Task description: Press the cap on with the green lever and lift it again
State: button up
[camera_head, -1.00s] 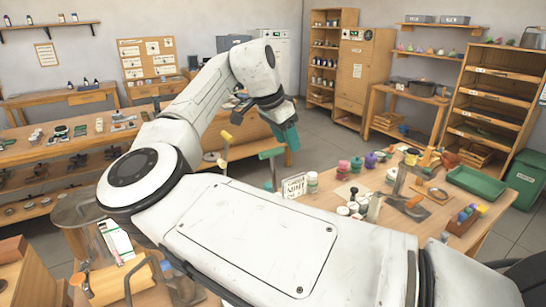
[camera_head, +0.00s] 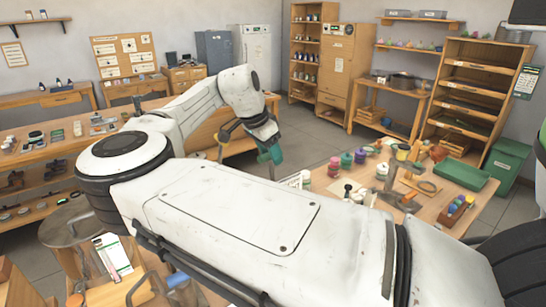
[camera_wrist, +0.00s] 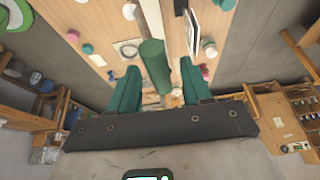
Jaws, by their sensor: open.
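My gripper (camera_head: 270,156) is at the far end of my arm in the head view, with teal fingers. In the wrist view my gripper (camera_wrist: 159,68) is open, with one finger on each side of a green cylindrical bar (camera_wrist: 153,62), which looks like the green lever's handle. I cannot tell whether either finger touches it. In the head view the gripper overlaps the lever's place, and a thin post shows below it. The cap and the foot of the lever cannot be made out behind my arm.
A bench (camera_head: 448,212) with coloured jars, a wooden stand and a green tray (camera_head: 461,175) lies to the right. A long workbench (camera_head: 62,160) with small parts is on the left. The grey floor (camera_head: 315,135) behind the gripper is clear.

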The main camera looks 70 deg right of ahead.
jog(key=shift+x, duration=1.65)
grip_shut()
